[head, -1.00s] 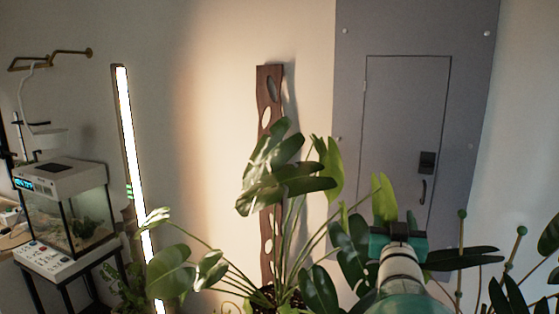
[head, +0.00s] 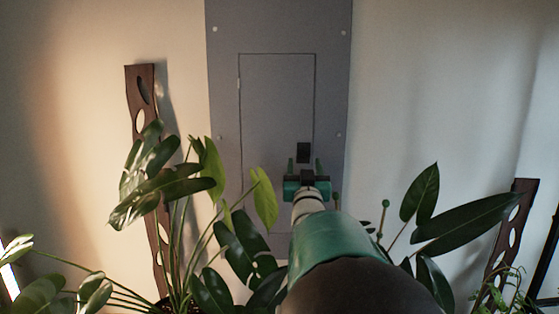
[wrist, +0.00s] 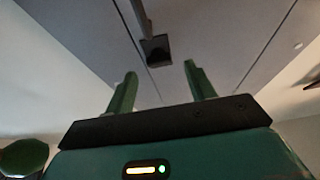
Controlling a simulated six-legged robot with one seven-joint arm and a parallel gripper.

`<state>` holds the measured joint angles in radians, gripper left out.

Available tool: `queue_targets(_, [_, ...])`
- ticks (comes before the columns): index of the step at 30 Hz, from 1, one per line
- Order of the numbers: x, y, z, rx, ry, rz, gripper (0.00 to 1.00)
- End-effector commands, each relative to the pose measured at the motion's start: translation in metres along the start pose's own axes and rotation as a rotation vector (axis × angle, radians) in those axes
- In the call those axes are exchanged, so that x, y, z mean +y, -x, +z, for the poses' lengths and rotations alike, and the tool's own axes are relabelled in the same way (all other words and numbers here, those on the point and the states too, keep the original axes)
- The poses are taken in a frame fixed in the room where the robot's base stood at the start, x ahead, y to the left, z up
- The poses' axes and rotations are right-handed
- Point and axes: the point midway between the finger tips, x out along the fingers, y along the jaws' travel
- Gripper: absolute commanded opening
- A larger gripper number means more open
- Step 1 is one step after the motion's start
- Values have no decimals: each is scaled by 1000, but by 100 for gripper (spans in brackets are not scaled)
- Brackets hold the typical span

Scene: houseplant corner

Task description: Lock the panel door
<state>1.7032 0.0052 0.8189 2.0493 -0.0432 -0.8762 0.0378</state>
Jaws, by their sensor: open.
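The grey panel door (head: 270,110) is set flush in a larger grey panel (head: 225,90) on the wall and looks closed. A small black lock block (head: 303,152) sits at its right edge. My gripper (head: 305,165) is open and empty, its green fingers upright just below the block in the head view. In the wrist view the block (wrist: 157,48) appears between and beyond the fingertips (wrist: 160,70), with a gap, and a dark bar runs up from it. The door's lower handle is hidden behind my gripper and arm in the head view.
A leafy plant (head: 165,185) with a brown wooden support (head: 140,90) stands left of the panel, its leaves overlapping the lower panel. Another plant (head: 465,220) and a second wooden support (head: 520,200) stand right. The wall beside the upper panel is clear.

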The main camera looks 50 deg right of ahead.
Motion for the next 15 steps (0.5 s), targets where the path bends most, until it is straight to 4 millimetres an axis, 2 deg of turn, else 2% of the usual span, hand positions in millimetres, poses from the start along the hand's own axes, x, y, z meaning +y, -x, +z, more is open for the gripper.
queue_targets(1, [2,-8,0,0,-4,2,55])
queue_targets(6, [2,-26,1,-1,-2,0,55])
queue_targets(15, [2,-32,0,0,1,0,55])
